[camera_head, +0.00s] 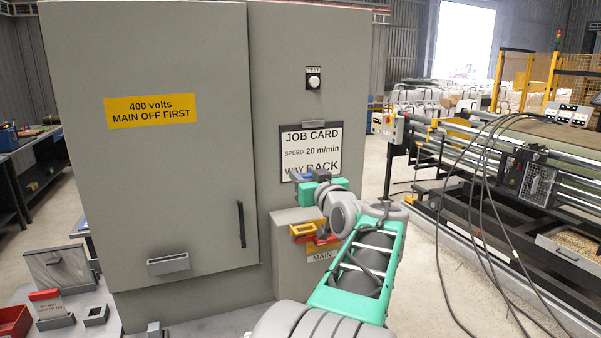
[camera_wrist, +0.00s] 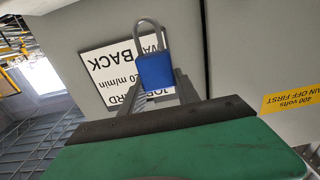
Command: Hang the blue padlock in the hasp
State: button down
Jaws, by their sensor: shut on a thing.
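The blue padlock (camera_wrist: 156,71) is between the fingers of my gripper (camera_wrist: 158,90) in the wrist view, its grey shackle pointing away from the gripper. In the head view my gripper (camera_head: 303,177) is in front of the lower part of the job card, with a bit of the blue padlock (camera_head: 306,174) showing. My gripper is shut on the padlock. Below it, a yellow and red fitting (camera_head: 302,229) sits on the grey MAIN switch box (camera_head: 287,258). The hasp cannot be told clearly from this fitting, which my arm partly covers. The padlock is above and apart from it.
The tall grey cabinet (camera_head: 150,200) has a black door handle (camera_head: 241,224). A job card (camera_head: 312,146) is on its right panel, close behind my gripper. A red bin (camera_head: 14,322) and small holders are at lower left. Cables hang by the machine (camera_head: 525,175) at right.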

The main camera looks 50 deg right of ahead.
jog(key=shift+s+f+b, duration=0.15)
jog(key=shift+s+b, duration=0.05)
jog(key=shift+b, duration=0.45)
jog(key=shift+f+b, duration=0.3)
jog(key=shift+b, duration=0.1)
notch_tip(320, 180, down, 5)
jog(key=b, duration=0.5)
jog(key=shift+r+b, duration=0.1)
jog(key=shift+b, duration=1.2)
dwell(0.5)
jog(key=shift+f+b, duration=2.65)
jog(key=shift+b, duration=0.05)
jog(key=c, duration=0.8)
grip_release()
